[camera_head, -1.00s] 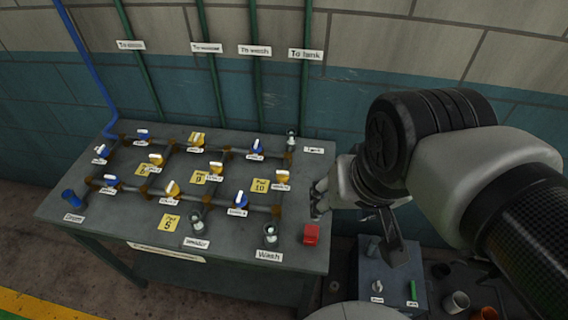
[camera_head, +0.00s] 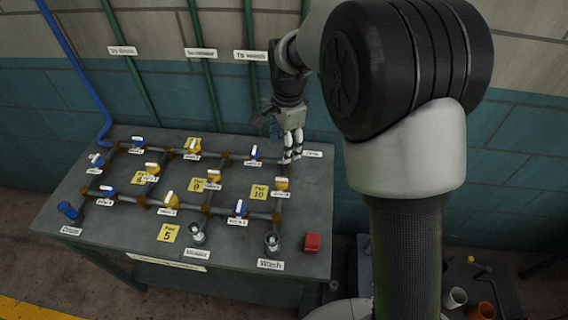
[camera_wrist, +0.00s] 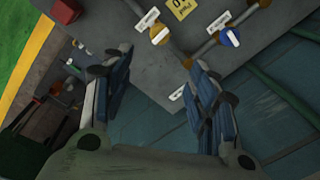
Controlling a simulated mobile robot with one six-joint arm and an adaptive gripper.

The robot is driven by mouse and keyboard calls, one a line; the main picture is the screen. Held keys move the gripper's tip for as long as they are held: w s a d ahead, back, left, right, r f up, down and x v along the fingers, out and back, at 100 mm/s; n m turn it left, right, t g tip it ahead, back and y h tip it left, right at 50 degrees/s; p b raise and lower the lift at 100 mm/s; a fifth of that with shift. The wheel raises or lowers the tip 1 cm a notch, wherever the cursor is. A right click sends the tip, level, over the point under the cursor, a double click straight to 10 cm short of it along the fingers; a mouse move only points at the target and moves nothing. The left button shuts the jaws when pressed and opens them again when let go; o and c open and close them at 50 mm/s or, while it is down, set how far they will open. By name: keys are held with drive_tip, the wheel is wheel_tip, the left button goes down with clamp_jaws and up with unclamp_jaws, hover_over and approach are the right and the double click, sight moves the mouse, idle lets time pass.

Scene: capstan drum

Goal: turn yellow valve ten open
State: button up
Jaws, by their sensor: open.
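The yellow valve by the Pad 10 tag (camera_head: 260,191) is the yellow valve (camera_head: 281,184) with a pale handle at the right end of the pipework. It also shows in the wrist view (camera_wrist: 159,36), near the top centre with its white handle slanted. My gripper (camera_head: 291,158) hangs above the back right of the bench, a little behind and above this valve, and hides the fitting there. In the wrist view its two fingers (camera_wrist: 155,75) are spread wide with nothing between them. The valve lies beyond the fingertips, apart from them.
Several blue and yellow valves stand on the bench's pipe grid. A blue valve (camera_wrist: 230,38) is to the right of the yellow one in the wrist view. A red box (camera_head: 312,242) sits at the bench's right front. Green pipes rise along the wall behind.

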sight(283, 178)
drive_tip(key=f+b, duration=0.1)
drive_tip(key=f, duration=0.4)
drive_tip(key=f+b, duration=0.2)
drive_tip(key=f, duration=0.4)
drive_tip(key=w+f+b, duration=0.1)
drive_tip(key=f, duration=0.5)
drive_tip(key=shift+a, duration=0.2)
drive_tip(key=shift+c, duration=0.4)
drive_tip(key=c, duration=1)
